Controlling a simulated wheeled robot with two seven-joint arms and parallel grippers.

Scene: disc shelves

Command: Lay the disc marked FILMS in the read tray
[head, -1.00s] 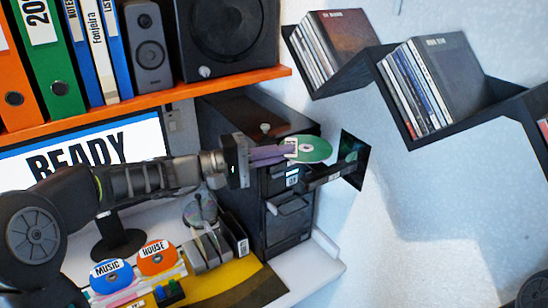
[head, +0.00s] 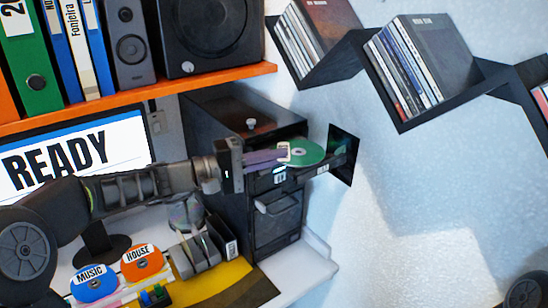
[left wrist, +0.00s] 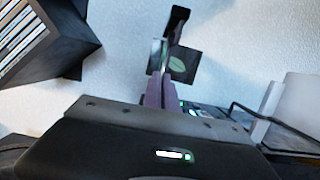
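A green disc (head: 312,150) is in the fingers of my left gripper (head: 284,154), which is shut on its near edge. A white label shows at the fingertips; its word is too small to read. The disc is held about flat, over or very close to the black tray (head: 328,166) that sticks out of the dark drive tower (head: 222,112). I cannot tell whether disc and tray touch. In the left wrist view the purple fingers (left wrist: 167,88) point toward the wall, with the disc seen nearly edge-on (left wrist: 164,55). My right gripper is not in view.
A dark mirror-like square (head: 343,150) on the wall stands close beyond the tray. Blue MUSIC (head: 94,284) and orange HOUSE (head: 142,263) discs stand at the lower left. An orange shelf (head: 140,97) and zigzag wall shelves (head: 425,118) are above.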

